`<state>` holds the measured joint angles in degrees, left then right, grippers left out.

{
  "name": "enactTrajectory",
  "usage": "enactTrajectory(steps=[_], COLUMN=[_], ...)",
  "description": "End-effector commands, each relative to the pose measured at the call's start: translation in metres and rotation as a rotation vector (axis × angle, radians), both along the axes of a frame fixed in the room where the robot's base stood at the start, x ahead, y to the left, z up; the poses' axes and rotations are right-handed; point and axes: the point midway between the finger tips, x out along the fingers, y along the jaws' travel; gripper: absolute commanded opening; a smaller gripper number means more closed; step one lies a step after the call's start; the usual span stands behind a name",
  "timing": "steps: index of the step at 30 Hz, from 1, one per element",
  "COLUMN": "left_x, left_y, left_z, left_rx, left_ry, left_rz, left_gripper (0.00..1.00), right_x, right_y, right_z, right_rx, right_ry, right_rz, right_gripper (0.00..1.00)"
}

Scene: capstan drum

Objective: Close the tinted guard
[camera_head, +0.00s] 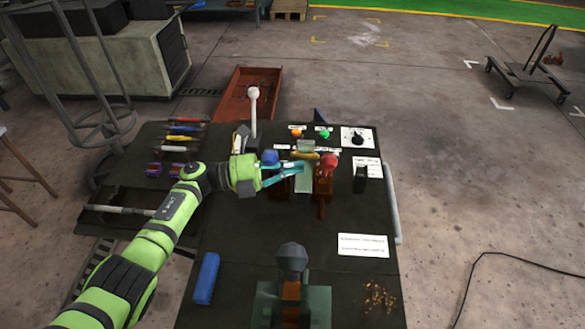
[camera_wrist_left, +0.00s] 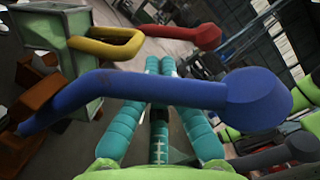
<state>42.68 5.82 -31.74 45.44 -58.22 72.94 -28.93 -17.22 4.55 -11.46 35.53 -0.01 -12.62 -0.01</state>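The tinted guard (camera_head: 305,179) is a translucent green piece near the middle of the black bench, between a blue-knobbed lever (camera_head: 270,157) and a red-knobbed lever (camera_head: 330,161). A yellow loop handle (camera_wrist_left: 108,46) is on the guard (camera_wrist_left: 84,70) in the left wrist view. How far the guard is open is unclear. My left gripper (camera_head: 302,167) is shut and empty, its teal fingertips (camera_wrist_left: 160,64) together beside the guard. In the left wrist view, the blue lever (camera_wrist_left: 150,88) crosses in front of the fingers and hides part of them. My right gripper is not in view.
A tall white-knobbed lever (camera_head: 253,105) stands behind my left wrist. A grey-knobbed lever (camera_head: 292,258) rises at the bench front. Orange and green buttons (camera_head: 323,133) and a black dial (camera_head: 358,138) sit at the back. A blue block (camera_head: 206,278) lies front left.

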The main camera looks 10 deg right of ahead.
Motion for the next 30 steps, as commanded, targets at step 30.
enactTrajectory(steps=[30], left_x=[0.0], left_y=[0.12], left_z=[-0.008], left_rx=[-0.001], left_ry=[0.0], left_rz=[0.001], left_gripper=[0.0], right_x=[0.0], right_y=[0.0], right_z=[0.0], right_rx=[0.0], right_ry=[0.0], right_rz=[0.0], right_gripper=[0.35])
